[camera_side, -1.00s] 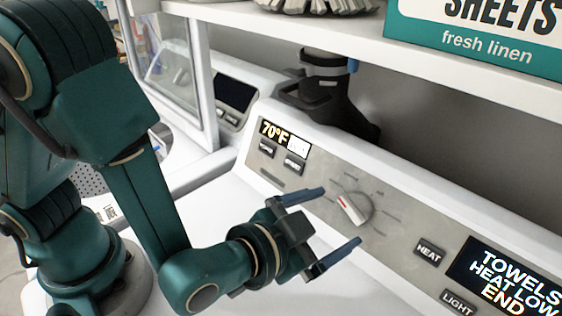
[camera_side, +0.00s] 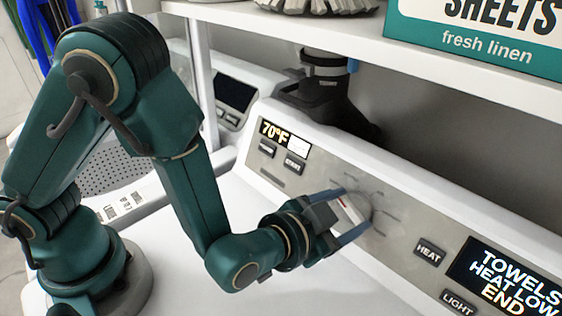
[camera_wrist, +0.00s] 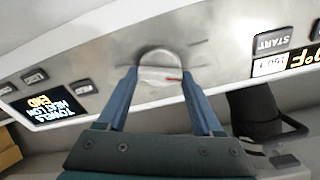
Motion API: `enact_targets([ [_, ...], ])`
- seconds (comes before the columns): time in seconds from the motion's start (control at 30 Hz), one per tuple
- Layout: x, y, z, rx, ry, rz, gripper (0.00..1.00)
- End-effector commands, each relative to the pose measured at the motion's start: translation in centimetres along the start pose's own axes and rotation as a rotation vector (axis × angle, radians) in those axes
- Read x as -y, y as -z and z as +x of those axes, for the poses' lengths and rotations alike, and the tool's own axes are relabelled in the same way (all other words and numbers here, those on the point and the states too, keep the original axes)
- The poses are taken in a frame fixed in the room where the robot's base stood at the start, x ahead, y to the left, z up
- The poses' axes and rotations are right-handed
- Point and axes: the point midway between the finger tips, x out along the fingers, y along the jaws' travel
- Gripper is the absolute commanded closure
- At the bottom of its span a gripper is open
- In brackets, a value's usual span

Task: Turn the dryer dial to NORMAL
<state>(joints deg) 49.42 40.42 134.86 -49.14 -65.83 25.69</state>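The dryer dial (camera_side: 352,210) is a round light knob with a red pointer mark on the grey control panel. In the side view my gripper (camera_side: 355,212) reaches the panel with one finger above and one below the dial. In the wrist view the dial (camera_wrist: 160,66) lies between the tips of my two fingers (camera_wrist: 159,78), its red mark pointing right. The fingers are apart and straddle the dial; contact with it is not clear. The setting labels around the dial are too small to read.
A lit display (camera_side: 505,280) reads TOWELS, HEAT LOW, END. HEAT (camera_side: 430,252) and LIGHT (camera_side: 458,303) buttons sit right of the dial, START (camera_side: 293,163) to its left. A shelf (camera_side: 450,75) with a teal box (camera_side: 480,45) overhangs the panel.

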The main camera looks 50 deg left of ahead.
Motion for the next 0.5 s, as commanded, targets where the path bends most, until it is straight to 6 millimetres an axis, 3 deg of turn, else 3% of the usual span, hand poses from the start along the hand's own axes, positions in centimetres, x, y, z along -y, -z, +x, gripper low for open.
enact_targets([
  [0.27, -0.01, 0.01, -0.03, 0.000, 0.002, -0.035, 0.88],
  [0.5, 0.02, -0.01, -0.05, 0.000, 0.013, -0.168, 0.88],
])
